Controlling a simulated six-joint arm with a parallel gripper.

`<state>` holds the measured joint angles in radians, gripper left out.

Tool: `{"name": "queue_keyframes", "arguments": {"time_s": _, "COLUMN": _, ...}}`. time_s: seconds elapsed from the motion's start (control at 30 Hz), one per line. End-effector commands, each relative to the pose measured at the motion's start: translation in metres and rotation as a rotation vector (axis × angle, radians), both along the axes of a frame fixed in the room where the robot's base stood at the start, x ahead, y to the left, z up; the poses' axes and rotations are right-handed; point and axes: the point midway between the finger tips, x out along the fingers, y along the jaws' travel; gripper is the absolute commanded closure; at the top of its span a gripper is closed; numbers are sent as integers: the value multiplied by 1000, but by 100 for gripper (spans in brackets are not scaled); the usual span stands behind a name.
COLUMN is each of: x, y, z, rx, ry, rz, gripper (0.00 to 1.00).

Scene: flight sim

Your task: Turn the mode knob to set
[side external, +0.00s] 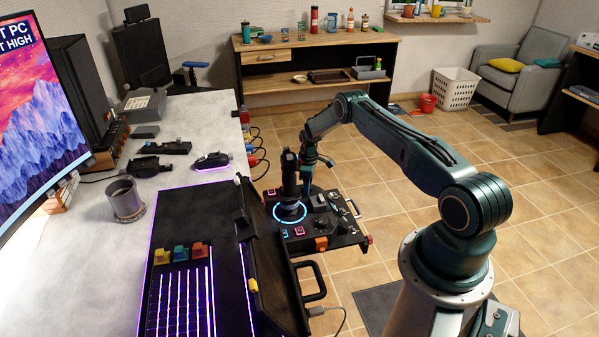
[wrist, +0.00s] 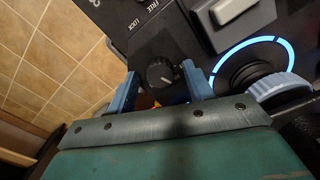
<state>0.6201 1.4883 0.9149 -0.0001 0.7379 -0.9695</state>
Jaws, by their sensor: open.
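A round black knob (wrist: 162,72) with a ridged edge and a pale pointer mark is on the dark control panel (wrist: 140,45). The mark points toward the lower right; I cannot read a mode label beside it. My gripper (wrist: 160,80) is open, its two blue fingers on either side of the knob with gaps showing. LOCK and FREE are printed above the knob in the wrist view. In the side external view my gripper (side external: 308,188) is over the panel (side external: 345,240), next to the black joystick (side external: 290,175).
A blue-lit ring (wrist: 233,60) surrounds the joystick base, with a pale ridged wheel (wrist: 282,88) beside it. A grey switch (wrist: 240,12) is above. The panel sits beside the desk (side external: 90,215), which holds a grey cup (side external: 125,200). Tiled floor lies beyond the panel.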

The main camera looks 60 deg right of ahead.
Motion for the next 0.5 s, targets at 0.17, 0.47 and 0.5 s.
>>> {"name": "queue_keyframes", "arguments": {"time_s": 0.17, "x": 0, "y": 0, "z": 0, "rx": 0, "ry": 0, "rz": 0, "gripper": 56}}
{"name": "queue_keyframes", "arguments": {"time_s": 0.47, "x": 0, "y": 0, "z": 0, "rx": 1, "ry": 0, "rz": -1, "gripper": 93}}
{"name": "queue_keyframes", "arguments": {"time_s": 0.5, "x": 0, "y": 0, "z": 0, "rx": 1, "ry": 0, "rz": -2, "gripper": 93}}
